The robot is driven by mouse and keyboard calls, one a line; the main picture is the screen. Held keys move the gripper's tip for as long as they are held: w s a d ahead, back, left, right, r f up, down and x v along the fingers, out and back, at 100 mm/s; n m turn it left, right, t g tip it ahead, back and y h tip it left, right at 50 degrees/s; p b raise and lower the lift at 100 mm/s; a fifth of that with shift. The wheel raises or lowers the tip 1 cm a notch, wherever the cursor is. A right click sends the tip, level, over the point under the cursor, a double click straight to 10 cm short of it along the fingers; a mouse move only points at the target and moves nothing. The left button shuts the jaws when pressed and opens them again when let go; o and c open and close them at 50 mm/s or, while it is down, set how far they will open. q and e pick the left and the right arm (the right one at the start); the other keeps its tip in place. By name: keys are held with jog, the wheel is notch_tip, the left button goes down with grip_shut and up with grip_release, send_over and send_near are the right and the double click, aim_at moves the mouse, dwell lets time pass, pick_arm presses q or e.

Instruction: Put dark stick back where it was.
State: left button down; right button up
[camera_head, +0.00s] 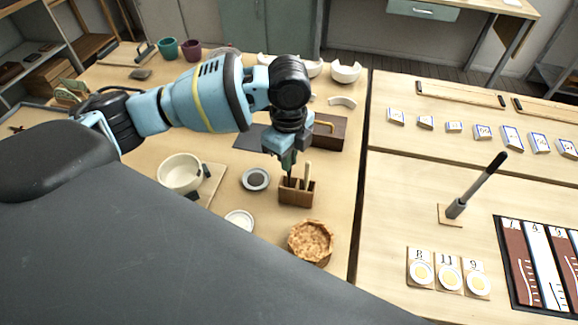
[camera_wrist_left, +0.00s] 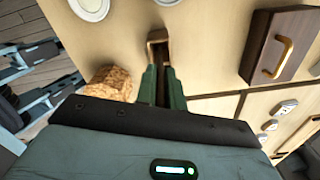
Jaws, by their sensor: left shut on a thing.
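A small wooden holder block (camera_head: 296,197) stands on the left table, with slots in its top. A pale stick (camera_head: 308,171) stands upright in its right part. My left gripper (camera_head: 288,164) points down just above the holder's left part, shut on the dark stick (camera_head: 289,181). Only a short length of the stick shows below the fingers, and its lower end reaches the holder top; I cannot tell how deep it sits. In the left wrist view the green fingers (camera_wrist_left: 164,86) are close together, with part of the holder (camera_wrist_left: 157,36) beyond them. My right gripper is not in view.
A cork-coloured round pot (camera_head: 311,240) stands close in front of the holder. A small grey dish (camera_head: 256,179) and a white dish (camera_head: 240,219) are to its left. A brown box with a gold handle (camera_head: 329,133) is behind. A cream bowl (camera_head: 180,172) stands farther left.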

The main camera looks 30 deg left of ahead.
aim_at(289, 173)
pick_arm(q)
notch_tip(289, 173, down, 3)
jog(key=shift+f, duration=0.25)
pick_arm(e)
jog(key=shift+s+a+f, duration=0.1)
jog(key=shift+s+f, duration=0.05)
pick_arm(q)
jog(key=shift+f, duration=0.1)
jog(key=c, duration=1.5)
grip_release()
notch_tip(289, 173, up, 12)
jog(key=shift+r+p, duration=0.15)
jog(key=shift+p, duration=0.3)
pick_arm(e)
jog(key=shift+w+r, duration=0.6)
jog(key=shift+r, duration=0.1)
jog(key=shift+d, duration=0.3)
